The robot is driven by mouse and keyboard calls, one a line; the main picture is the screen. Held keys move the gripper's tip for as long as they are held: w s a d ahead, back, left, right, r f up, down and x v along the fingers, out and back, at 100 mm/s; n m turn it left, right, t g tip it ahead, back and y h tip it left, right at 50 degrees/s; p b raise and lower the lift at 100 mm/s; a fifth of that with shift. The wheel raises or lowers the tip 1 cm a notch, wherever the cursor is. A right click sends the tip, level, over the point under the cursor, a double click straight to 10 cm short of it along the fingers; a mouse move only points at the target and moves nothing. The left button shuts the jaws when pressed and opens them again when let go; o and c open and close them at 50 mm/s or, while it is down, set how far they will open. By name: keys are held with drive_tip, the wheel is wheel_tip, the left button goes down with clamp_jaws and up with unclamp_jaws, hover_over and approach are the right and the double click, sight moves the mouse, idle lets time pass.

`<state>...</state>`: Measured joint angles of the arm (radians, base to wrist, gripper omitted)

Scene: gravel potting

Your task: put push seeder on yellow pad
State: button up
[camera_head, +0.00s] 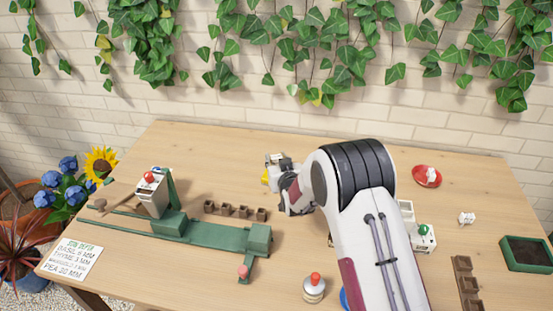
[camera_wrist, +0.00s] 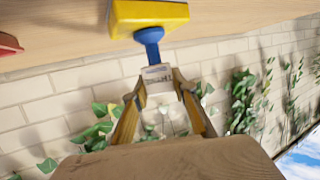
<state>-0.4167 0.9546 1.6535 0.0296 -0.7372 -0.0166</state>
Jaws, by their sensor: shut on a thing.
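My gripper (camera_wrist: 160,95) has its two fingers closed on a small whitish, label-marked piece (camera_wrist: 157,78) in the wrist view. A blue neck (camera_wrist: 150,36) joins this piece to a wide yellow block (camera_wrist: 150,14) with a white inset. I take the held piece to be part of the push seeder; whether the yellow block is part of it or the yellow pad cannot be told. In the head view my gripper (camera_head: 290,196) is at the back middle of the table, mostly hidden by my arm. A grey-white thing and a bit of yellow (camera_head: 265,178) show just left of it.
A green stand (camera_head: 205,235) with a white, red-knobbed device (camera_head: 151,190) fills the left. Brown pots (camera_head: 235,211) sit behind it. A red dish (camera_head: 428,184), a green-edged tray (camera_head: 527,265) and more pots (camera_head: 467,285) are right. A red-knobbed jar (camera_head: 313,292) stands in front.

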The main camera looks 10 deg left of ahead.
drive_tip(key=shift+f, duration=0.1)
drive_tip(key=o, duration=1.1)
drive_tip(key=v, duration=1.2)
drive_tip(key=shift+r, duration=0.25)
idle(0.7)
